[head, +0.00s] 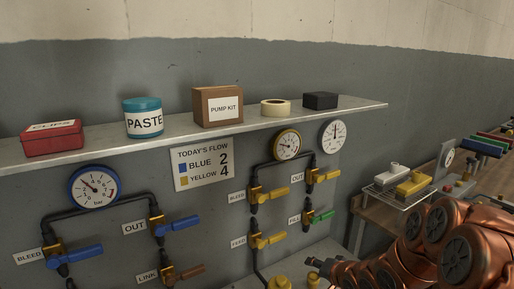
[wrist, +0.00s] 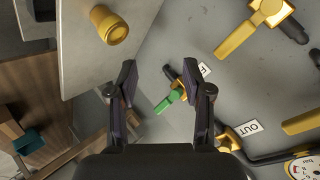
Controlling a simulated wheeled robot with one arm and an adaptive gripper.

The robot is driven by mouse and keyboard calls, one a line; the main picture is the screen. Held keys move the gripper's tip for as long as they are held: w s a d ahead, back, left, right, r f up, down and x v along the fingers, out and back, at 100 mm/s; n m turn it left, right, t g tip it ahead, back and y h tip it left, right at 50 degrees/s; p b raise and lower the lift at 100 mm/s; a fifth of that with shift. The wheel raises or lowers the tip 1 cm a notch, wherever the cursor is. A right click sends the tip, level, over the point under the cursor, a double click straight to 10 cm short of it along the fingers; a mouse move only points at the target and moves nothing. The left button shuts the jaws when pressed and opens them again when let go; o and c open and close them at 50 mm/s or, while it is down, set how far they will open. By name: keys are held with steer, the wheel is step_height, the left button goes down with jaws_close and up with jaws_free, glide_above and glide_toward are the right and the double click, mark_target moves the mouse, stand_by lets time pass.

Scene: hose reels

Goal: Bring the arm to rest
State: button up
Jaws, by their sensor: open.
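My gripper (wrist: 160,78) shows in the wrist view with its two dark fingers spread apart and nothing between them. Past the fingertips, a green valve handle (wrist: 169,101) on a dark pipe shows against the grey wall. I cannot tell how far off it is, but no contact shows. In the head view my copper-coloured arm is folded at the lower right, in front of the wall and side bench. My gripper cannot be made out clearly there. The green handle (head: 319,217) also shows in the head view, left of my arm.
Yellow handles (head: 272,239) and blue handles (head: 178,225) stick out from the wall pipes. A shelf (head: 365,107) above carries a red box, paste tin, kit box, tape roll and black box. A wire rack (head: 385,196) stands at the right. A brass fitting (wrist: 110,25) is left of my gripper.

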steer(key=s+d+r+n+g+h, duration=0.2)
steer(key=s+r+g, duration=0.1)
steer(key=s, duration=0.6)
steer(key=s+d+r+n+g+h, duration=0.1)
steer(key=s+d+r+g+h, duration=0.2)
steer(key=s, duration=0.7)
steer(key=s+a+r+n+g, duration=0.1)
steer(key=s+a+r+g, duration=0.1)
steer(key=s, duration=0.9)
steer(key=s+a+r+n+g+y, duration=0.1)
steer(key=s+a+r+n+g, duration=0.1)
steer(key=s, duration=1)
steer(key=shift+s+a+r+g, duration=0.25)
steer(key=shift+a+r+g, duration=0.55)
steer(key=shift+g, duration=0.1)
steer(key=shift+c, duration=0.8)
steer(key=shift+a+n, duration=0.1)
steer(key=shift+n, duration=0.2)
